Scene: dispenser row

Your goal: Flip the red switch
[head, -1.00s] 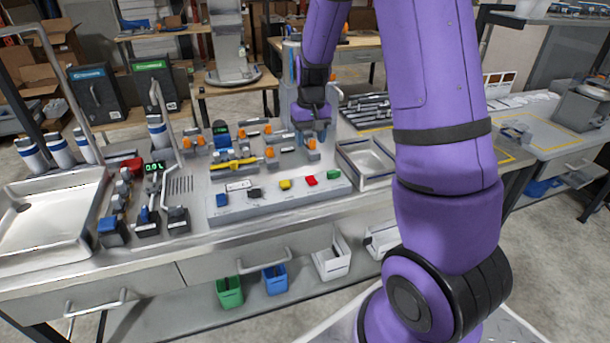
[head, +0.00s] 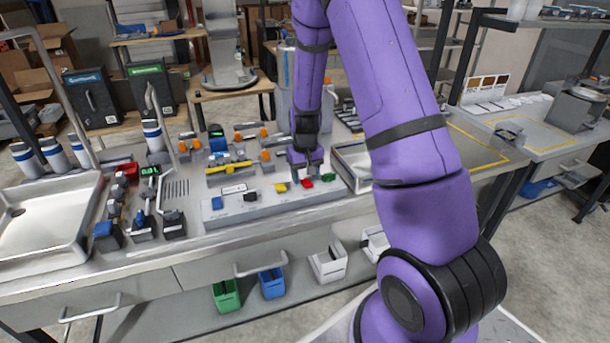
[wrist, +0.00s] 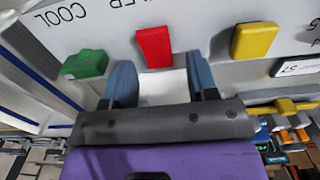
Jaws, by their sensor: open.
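The red switch (head: 307,183) is on the grey switch panel (head: 236,214), between a yellow switch (head: 281,188) and a green switch (head: 328,177). In the wrist view the red switch (wrist: 154,47) shows just beyond and between my two blue fingertips. My gripper (head: 306,172) is above the panel close to the red switch, pointing down. In the wrist view my gripper (wrist: 160,82) is open with nothing between its fingers. I cannot tell whether a finger touches the switch.
A blue switch (head: 217,203) and a black switch (head: 250,196) are further left on the panel. A metal tray (head: 352,160) is right of it. Orange-knobbed valves (head: 265,155) stand behind.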

